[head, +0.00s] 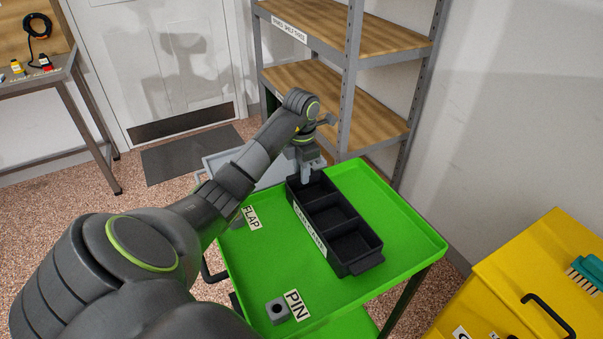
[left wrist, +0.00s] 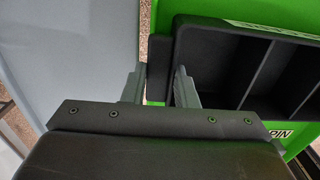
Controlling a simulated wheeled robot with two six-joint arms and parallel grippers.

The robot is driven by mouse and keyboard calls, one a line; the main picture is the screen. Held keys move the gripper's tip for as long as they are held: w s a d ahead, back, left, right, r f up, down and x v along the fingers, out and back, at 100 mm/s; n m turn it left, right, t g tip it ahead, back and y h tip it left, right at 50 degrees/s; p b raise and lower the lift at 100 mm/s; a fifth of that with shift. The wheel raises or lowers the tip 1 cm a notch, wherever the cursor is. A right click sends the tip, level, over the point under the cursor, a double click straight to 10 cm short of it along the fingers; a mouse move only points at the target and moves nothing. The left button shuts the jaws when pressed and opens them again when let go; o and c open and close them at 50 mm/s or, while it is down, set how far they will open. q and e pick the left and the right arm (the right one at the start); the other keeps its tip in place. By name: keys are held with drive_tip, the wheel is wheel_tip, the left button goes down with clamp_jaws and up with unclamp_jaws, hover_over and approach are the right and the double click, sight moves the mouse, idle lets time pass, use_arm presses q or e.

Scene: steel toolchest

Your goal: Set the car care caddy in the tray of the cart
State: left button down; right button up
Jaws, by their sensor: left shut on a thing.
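The car care caddy (head: 318,214) is a black open box with three compartments and a white label on its long side. It lies within the green tray of the cart (head: 410,240); I cannot tell whether its base touches the tray floor. My left gripper (head: 309,177) is at the caddy's far end. In the left wrist view its two fingers (left wrist: 157,85) stand either side of the caddy's black end tab, shut on it. The caddy's compartments (left wrist: 225,62) look empty. My right gripper is not in view.
A grey block with a hole (head: 277,311) and a PIN label (head: 297,305) are at the tray's near left. A FLAP label (head: 251,218) is at its left edge. A yellow chest (head: 540,270) stands right, shelving (head: 335,80) behind. The tray's right side is clear.

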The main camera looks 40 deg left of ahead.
use_arm(q)
drive_tip(key=shift+f, duration=0.15)
drive_tip(key=c, duration=1.1)
unclamp_jaws()
drive_tip(key=shift+c, duration=0.2)
drive_tip(key=shift+r, duration=0.2)
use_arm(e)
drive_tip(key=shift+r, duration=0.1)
use_arm(q)
drive_tip(key=shift+r, duration=0.3)
wheel_tip(320, 180, up, 4)
drive_tip(key=p, duration=0.4)
drive_tip(key=shift+r, duration=0.25)
wheel_tip(320, 180, up, 7)
drive_tip(key=p, duration=0.7)
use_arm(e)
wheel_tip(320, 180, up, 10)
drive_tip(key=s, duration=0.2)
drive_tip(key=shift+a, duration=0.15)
